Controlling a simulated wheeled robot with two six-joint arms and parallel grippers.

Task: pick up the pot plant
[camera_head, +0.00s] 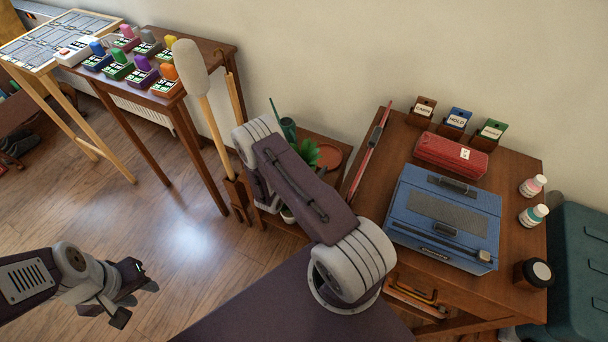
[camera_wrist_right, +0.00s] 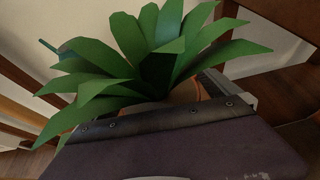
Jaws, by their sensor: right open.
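The pot plant shows in the head view as a few green leaves (camera_head: 306,154) behind my right arm, on a small wooden stand; its pot is mostly hidden. In the right wrist view its pointed leaves (camera_wrist_right: 155,45) fill the middle, close in front of my right gripper. A bit of an orange-brown pot (camera_wrist_right: 186,93) shows below them. My right gripper is open; its body crosses the bottom of the wrist view, and I cannot tell whether a finger touches the pot. My left gripper (camera_head: 136,301) is open and empty over the floor at lower left.
A terracotta saucer (camera_head: 329,156) and a dark green can (camera_head: 288,129) sit by the plant. To the right, a wooden desk (camera_head: 400,150) holds a blue case (camera_head: 445,218) and a red box (camera_head: 452,154). A mallet-like tool (camera_head: 190,68) stands at left.

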